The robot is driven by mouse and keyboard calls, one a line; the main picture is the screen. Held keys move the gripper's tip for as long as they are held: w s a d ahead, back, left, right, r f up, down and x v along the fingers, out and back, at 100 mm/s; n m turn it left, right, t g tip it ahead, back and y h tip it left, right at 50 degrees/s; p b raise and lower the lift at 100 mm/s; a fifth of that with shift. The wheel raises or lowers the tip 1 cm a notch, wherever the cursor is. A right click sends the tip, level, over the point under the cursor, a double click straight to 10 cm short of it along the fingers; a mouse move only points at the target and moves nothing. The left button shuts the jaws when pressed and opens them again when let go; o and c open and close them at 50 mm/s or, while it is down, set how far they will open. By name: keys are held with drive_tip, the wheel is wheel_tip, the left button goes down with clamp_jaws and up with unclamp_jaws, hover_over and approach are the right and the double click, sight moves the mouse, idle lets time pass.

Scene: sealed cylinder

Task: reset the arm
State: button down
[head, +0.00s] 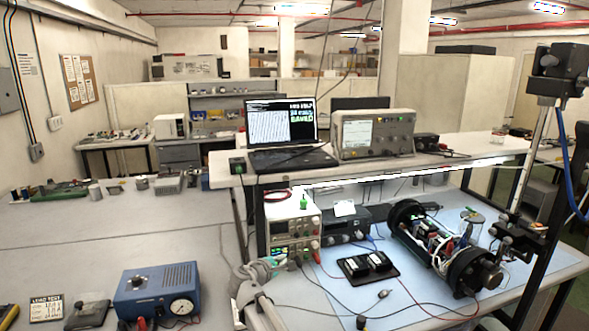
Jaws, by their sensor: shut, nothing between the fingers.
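I cannot make out my gripper in the head view. Light grey rounded links (257,292), which look like part of an arm, rise from the bottom edge in front of the bench, left of the blue mat. An opened cylinder (437,246) with black end rings and exposed electronics lies on the blue mat (338,298) at the right. A small black tray (368,267) with dark parts lies left of it.
A shelf (390,166) over the bench holds a laptop (290,132) and an oscilloscope (374,133). Power supplies (293,230) stand below. A silver post (530,150) rises at the right. A blue gauge box (157,290) sits on the left table, whose middle is clear.

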drive_tip(key=s+d+f+m+g+y+b, duration=0.1)
drive_tip(key=s+d+f+m+g+b, duration=0.1)
drive_tip(key=s+d+f+m+g, duration=0.1)
drive_tip(key=s+d+f+m+g+y+b, duration=0.1)
drive_tip(key=s+d+f+m+g+b, duration=0.1)
drive_tip(key=s+d+f+m+g, duration=0.2)
drive_tip(key=s+d+f+m+g+y+b, duration=0.1)
drive_tip(key=s+d+f+m+g+b, duration=0.1)
drive_tip(key=s+d+f+m, duration=0.4)
drive_tip(key=shift+s+d+f+g, duration=0.25)
drive_tip(key=shift+s+d+f, duration=0.15)
drive_tip(key=shift+d+f, duration=0.6)
drive_tip(key=shift+s+d+f+g, duration=0.3)
drive_tip(key=shift+d+f, duration=0.35)
drive_tip(key=shift+d, duration=0.6)
drive_tip(key=shift+s+d+f+g, duration=0.15)
drive_tip(key=shift+s+d+f, duration=0.3)
drive_tip(key=shift+d+f, duration=0.55)
drive_tip(key=s+d+f+m+g+y+b, duration=0.1)
drive_tip(key=s+f+m+g+y+b, duration=0.1)
drive_tip(key=s, duration=0.6)
drive_tip(key=shift+d+f+m+g+y, duration=0.35)
drive_tip(key=shift+f+m+y, duration=0.4)
drive_tip(key=shift+m+y, duration=0.55)
